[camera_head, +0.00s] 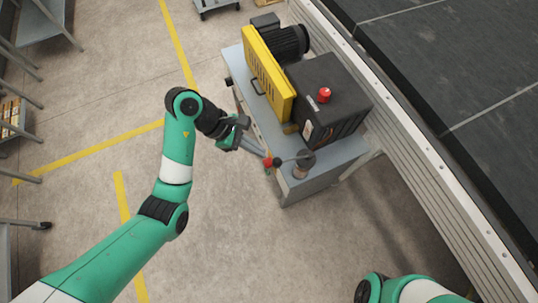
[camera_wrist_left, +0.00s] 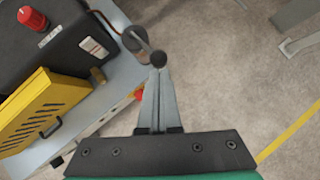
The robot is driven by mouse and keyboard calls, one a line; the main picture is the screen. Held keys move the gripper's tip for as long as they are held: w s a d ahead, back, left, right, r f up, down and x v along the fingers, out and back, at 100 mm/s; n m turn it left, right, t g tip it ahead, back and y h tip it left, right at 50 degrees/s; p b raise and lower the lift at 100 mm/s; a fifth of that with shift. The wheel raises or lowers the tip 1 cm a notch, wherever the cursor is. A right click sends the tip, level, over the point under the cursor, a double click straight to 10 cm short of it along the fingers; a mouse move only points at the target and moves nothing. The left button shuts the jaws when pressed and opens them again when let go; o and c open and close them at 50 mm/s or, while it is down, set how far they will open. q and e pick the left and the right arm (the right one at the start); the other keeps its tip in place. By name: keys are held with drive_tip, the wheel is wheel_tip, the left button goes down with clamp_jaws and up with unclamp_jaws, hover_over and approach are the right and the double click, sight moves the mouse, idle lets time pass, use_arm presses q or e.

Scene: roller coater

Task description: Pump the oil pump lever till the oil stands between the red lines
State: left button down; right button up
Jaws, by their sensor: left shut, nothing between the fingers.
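The oil pump (camera_head: 300,172) stands on the front corner of the grey machine bench, and its thin lever (camera_head: 291,159) points left to a dark knob. In the left wrist view the lever's knob (camera_wrist_left: 158,59) sits right at my fingertips, apparently touching or very near. My left gripper (camera_head: 262,153) is shut with nothing between its fingers, and the fingers also show in the left wrist view (camera_wrist_left: 157,78). A small pale plate with a reddish mark (camera_wrist_left: 94,47), perhaps the oil gauge, is on the black tank; its level and lines are too small to read. My right gripper is out of view.
The black tank (camera_head: 332,97) carries a red knob (camera_head: 324,94). A yellow guard (camera_head: 268,78) and black motor (camera_head: 291,41) stand behind it on the bench (camera_head: 345,152). A conveyor rail (camera_head: 415,148) runs along the right. The floor left of the bench is free.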

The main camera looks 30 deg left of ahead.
sight(273, 161)
use_arm(q)
drive_tip(key=shift+s+a+r, duration=0.1)
drive_tip(key=shift+a, duration=0.4)
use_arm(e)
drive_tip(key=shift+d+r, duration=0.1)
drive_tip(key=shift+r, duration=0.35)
use_arm(q)
drive_tip(key=b+x, duration=0.5)
drive_tip(key=x, duration=0.1)
drive_tip(key=shift+f+b, duration=0.2)
drive_tip(key=shift+b, duration=0.1)
drive_tip(key=shift+d+f, duration=0.1)
drive_tip(key=shift+f, duration=0.05)
drive_tip(key=shift+b, duration=0.3)
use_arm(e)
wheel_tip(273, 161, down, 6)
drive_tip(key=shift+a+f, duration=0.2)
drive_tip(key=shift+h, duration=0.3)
use_arm(q)
drive_tip(key=shift+f, duration=0.15)
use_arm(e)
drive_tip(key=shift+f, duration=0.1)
